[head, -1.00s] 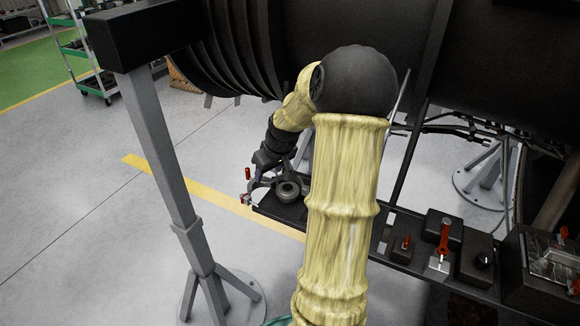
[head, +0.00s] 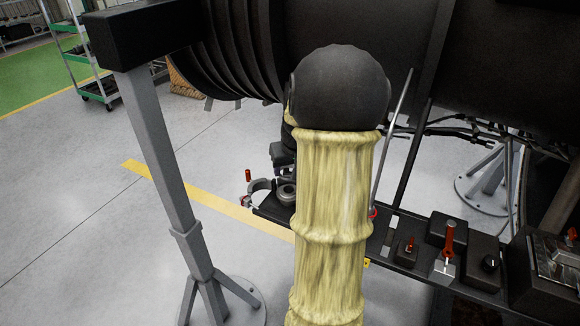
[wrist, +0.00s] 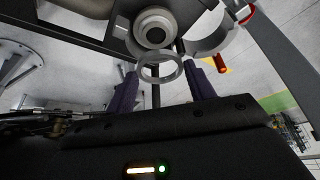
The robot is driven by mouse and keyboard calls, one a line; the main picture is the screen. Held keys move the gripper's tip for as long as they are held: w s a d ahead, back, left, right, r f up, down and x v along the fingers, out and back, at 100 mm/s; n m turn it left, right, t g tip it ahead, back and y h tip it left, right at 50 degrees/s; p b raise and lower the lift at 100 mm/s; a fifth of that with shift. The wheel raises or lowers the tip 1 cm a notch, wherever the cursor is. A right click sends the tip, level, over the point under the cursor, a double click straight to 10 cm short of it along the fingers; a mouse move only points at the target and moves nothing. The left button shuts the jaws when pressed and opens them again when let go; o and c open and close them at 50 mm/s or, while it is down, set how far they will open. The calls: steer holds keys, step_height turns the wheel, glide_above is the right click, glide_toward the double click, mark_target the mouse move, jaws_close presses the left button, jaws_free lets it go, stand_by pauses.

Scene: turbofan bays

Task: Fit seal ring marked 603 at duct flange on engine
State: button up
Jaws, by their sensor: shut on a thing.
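In the wrist view my gripper (wrist: 160,72) has its two dark fingers on either side of a thin grey ring (wrist: 161,67), shut on it. No number is readable on this ring. Beyond the ring is the round duct flange (wrist: 155,27), a short grey stub with a dark bore. The ring's upper edge overlaps the flange's lower rim in the picture; I cannot tell whether they touch. An open curved clamp (wrist: 208,42) with a red-tipped handle (wrist: 220,64) sits beside the flange. In the head view the flange (head: 286,193) shows partly; my arm hides the fingers and ring.
The flange stands at the left end of a dark rail (head: 405,262) carrying several boxes and red-handled parts. The large dark engine casing (head: 340,30) is overhead. A grey support post (head: 165,150) stands at left. A thin rod (head: 393,140) rises right of my arm.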

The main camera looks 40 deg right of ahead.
steer(key=shift+w+f+b, duration=0.1)
steer(key=shift+f+b, duration=1.7)
steer(key=shift+f, duration=0.75)
steer(key=shift+r, duration=0.1)
steer(key=shift+d, duration=0.15)
steer(key=shift+s, duration=0.2)
steer(key=shift+w, duration=0.1)
steer(key=shift+f+b, duration=0.9)
steer(key=shift+f, duration=0.2)
